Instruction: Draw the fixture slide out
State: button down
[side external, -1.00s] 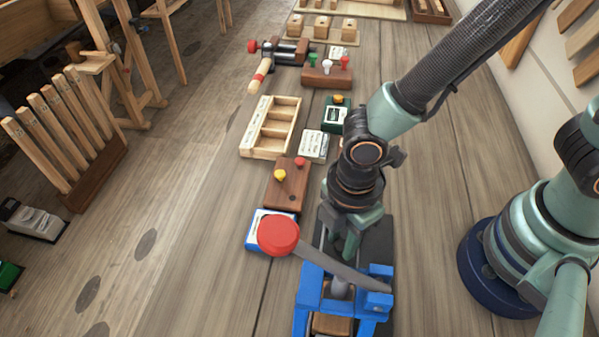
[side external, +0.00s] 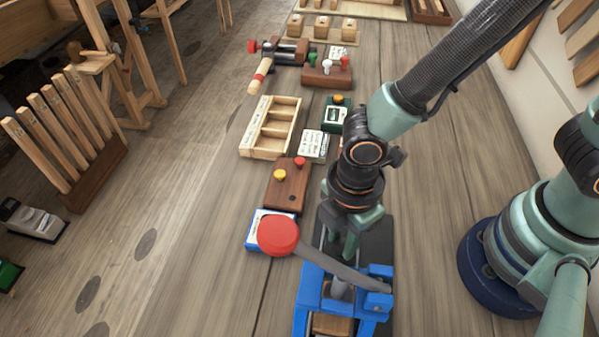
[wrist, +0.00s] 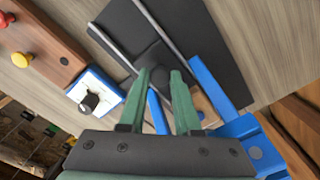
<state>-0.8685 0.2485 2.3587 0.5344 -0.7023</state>
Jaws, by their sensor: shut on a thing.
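The fixture (side external: 311,296) is a blue frame at the bottom of the side view, with a grey lever ending in a red ball (side external: 278,236). It stands on a dark base plate (wrist: 205,45) with two thin metal rails (wrist: 160,28). A wooden block (side external: 331,325) sits inside the blue frame and is cut off by the picture edge. My gripper (side external: 344,250) points down at the back of the frame. In the wrist view, its green fingers are shut on a dark knob (wrist: 161,76) over the plate. The part under the knob is mostly hidden by the fingers.
A blue and white box with a black knob (wrist: 89,102) lies left of the fixture. A wooden block with red and yellow knobs (side external: 288,183) and a pale divided tray (side external: 262,152) stand behind it.

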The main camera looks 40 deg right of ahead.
jog(key=w+d, duration=0.7)
dwell(0.3)
jog(key=shift+a, duration=0.1)
jog(key=c, duration=0.6)
grip_release()
notch_tip(320, 180, up, 12)
